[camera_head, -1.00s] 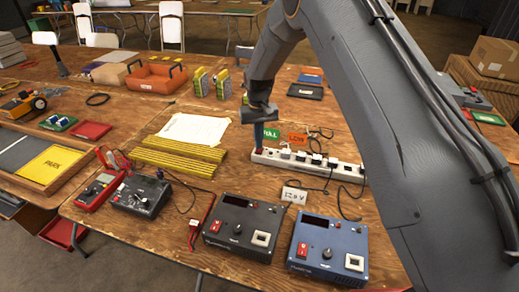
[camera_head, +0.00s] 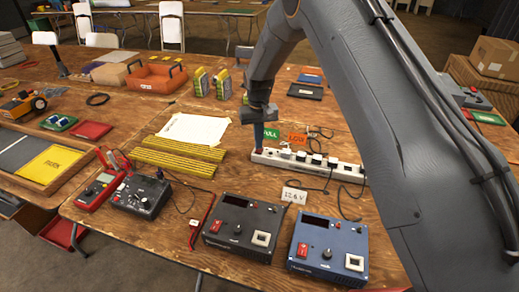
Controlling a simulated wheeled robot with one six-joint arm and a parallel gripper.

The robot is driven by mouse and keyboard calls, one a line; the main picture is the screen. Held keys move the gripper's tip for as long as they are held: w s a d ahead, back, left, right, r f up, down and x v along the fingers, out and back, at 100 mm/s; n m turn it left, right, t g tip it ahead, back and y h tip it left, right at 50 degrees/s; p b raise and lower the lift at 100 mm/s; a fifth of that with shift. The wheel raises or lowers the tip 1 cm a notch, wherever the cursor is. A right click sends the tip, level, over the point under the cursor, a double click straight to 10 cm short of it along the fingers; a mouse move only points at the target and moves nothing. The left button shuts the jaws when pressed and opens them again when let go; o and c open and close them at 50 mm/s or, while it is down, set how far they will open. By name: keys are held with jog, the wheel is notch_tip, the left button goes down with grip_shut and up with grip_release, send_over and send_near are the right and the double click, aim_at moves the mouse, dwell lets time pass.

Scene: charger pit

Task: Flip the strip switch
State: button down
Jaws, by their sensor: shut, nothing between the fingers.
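The white power strip (camera_head: 345,172) lies on the wooden table right of centre, with several plugs in its sockets. Its switch is at the left end, where my gripper's tip covers it; no clear red shows there. My gripper (camera_head: 259,143) points down, shut and empty, with its fingertips at the strip's left end. I cannot tell whether they touch the switch or which way the switch is tipped.
A green FULL card (camera_head: 271,134) and an orange card (camera_head: 296,138) stand just behind the strip. A black charger (camera_head: 243,226) and a blue charger (camera_head: 329,250) sit in front. Yellow bars (camera_head: 175,163) lie to the left.

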jog(key=shift+f+b, duration=0.3)
jog(key=shift+f, duration=0.4)
dwell(0.3)
notch_tip(320, 180, up, 7)
jog(key=p, duration=0.2)
dwell(0.8)
dwell(0.3)
jog(key=s+d+r+m, duration=0.1)
jog(key=s+d+r, duration=0.4)
jog(key=s+d, duration=0.2)
jog(key=s+d+r+m, duration=0.1)
jog(key=s+d+r, duration=0.3)
jog(key=s+d, duration=0.65)
jog(key=s, duration=0.6)
jog(key=s+d+r+t, duration=0.1)
jog(key=s+d, duration=0.2)
jog(key=s, duration=0.6)
jog(key=shift+d+r+m, duration=0.15)
jog(key=shift+d+m, duration=0.1)
jog(key=shift+m, duration=0.15)
